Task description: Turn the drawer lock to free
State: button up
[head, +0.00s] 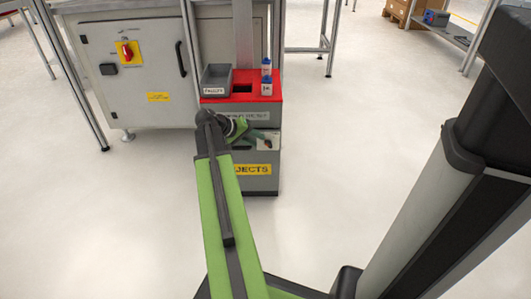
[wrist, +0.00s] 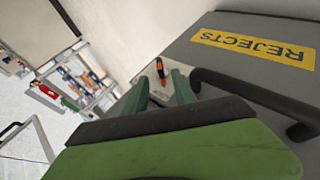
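The drawer lock shows in the wrist view as an orange-tipped lever (wrist: 160,68) on a pale plate (wrist: 160,92) on the grey drawer unit. My gripper (wrist: 160,84) has its two fingers apart, one on each side of the lock in the picture. I cannot tell whether a finger touches the lever. In the head view my gripper (head: 262,137) is at the front of the drawer unit (head: 262,186), and it hides much of the lock area. The grey drawer front bears a yellow REJECTS label (wrist: 254,46) and a black bar handle (wrist: 255,97), close beside my gripper.
A grey cabinet (head: 140,75) with a red switch stands to the left. The floor (head: 350,140) to the right is clear.

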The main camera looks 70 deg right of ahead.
aim_at(265, 143)
jog(key=b+x, duration=0.2)
jog(key=x, duration=0.3)
jog(key=shift+f+b, duration=0.3)
jog(key=shift+s+d+f, duration=0.1)
jog(key=shift+s+d, duration=0.2)
jog(key=shift+d, duration=0.05)
